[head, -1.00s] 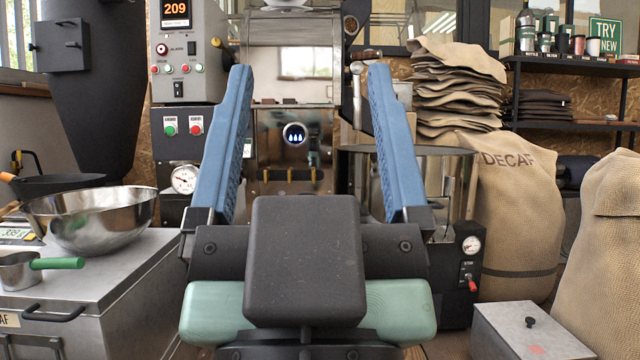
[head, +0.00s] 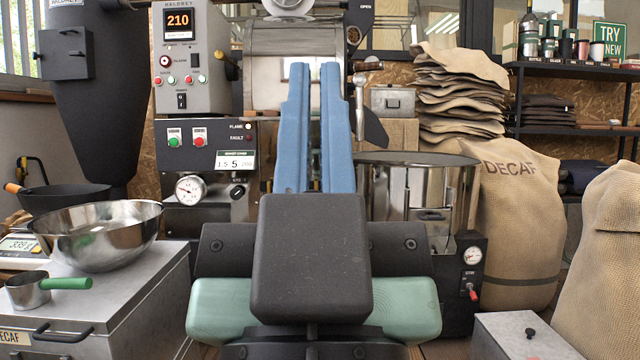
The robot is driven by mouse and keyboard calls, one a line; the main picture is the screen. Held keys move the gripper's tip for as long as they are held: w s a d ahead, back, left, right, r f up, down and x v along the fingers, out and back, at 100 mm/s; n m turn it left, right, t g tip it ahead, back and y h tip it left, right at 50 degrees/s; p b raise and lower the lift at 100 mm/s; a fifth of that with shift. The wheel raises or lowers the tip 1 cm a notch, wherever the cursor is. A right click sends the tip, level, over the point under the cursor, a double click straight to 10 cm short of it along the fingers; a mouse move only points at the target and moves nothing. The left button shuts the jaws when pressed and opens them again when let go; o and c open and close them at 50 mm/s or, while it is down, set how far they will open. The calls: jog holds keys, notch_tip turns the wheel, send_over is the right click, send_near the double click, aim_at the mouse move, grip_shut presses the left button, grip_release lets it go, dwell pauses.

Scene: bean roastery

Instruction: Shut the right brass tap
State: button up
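The right brass tap is hidden behind the fingers and the dark gripper body. The low front of the roaster (head: 265,150), where brass-coloured fittings and a round window with blue flames showed earlier, is mostly covered. I cannot tell how the tap's handle stands or whether the fingers touch it.
A control box (head: 190,75) reads 210, above a panel with a pressure gauge (head: 191,189). A round cooling drum (head: 415,160) stands at the right, beside a DECAF sack (head: 515,220). A steel bowl (head: 105,240) sits on a metal bin (head: 130,300) at the left.

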notch_tip(320, 180, up, 28)
jog(key=p, duration=2.5)
jog(key=shift+f, duration=0.15)
grip_shut()
jog(key=shift+f, duration=0.15)
